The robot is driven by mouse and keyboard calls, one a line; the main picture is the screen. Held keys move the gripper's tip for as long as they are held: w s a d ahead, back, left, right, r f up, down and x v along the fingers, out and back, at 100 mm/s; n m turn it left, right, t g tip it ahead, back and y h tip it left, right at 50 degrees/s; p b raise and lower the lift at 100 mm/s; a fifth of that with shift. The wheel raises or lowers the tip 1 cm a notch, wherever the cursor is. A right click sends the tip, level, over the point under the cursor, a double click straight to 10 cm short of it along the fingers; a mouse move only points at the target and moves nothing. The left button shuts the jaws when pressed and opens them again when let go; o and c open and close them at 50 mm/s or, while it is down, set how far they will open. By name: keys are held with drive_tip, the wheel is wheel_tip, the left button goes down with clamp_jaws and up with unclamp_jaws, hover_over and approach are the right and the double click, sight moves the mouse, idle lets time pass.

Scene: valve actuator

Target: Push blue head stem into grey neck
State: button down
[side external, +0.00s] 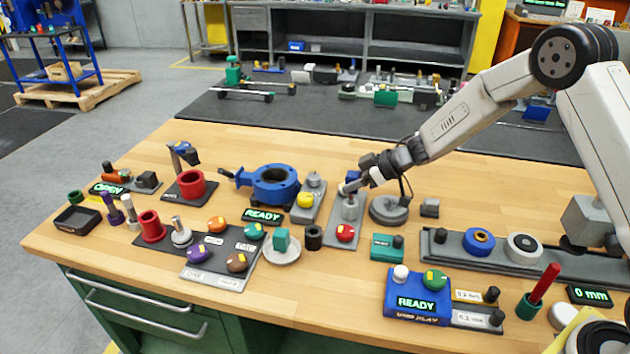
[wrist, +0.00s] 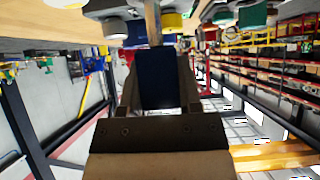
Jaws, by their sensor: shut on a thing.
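My gripper (side external: 350,186) is shut on a blue head, and a small part of the blue head (side external: 353,176) shows just behind the fingers in the side view. In the wrist view the dark blue head (wrist: 157,80) fills the space between my gripper's two fingers (wrist: 158,62). A pale grey stem (wrist: 153,22) runs from it toward the table. The grey neck (side external: 349,207) stands upright on a grey plate (side external: 336,238), right below my gripper. The fingers hide the join, so I cannot tell how deep the stem sits in the neck.
A red knob (side external: 345,232) is on the plate in front of the neck. A round grey base (side external: 389,209) stands close on the right. A grey fixture with a yellow knob (side external: 305,200) and a blue valve body (side external: 272,184) stand to the left.

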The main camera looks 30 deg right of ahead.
sight(352, 193)
drive_tip(key=shift+f, duration=1.8)
drive_tip(key=shift+c, duration=1)
unclamp_jaws()
drive_tip(key=v, duration=0.8)
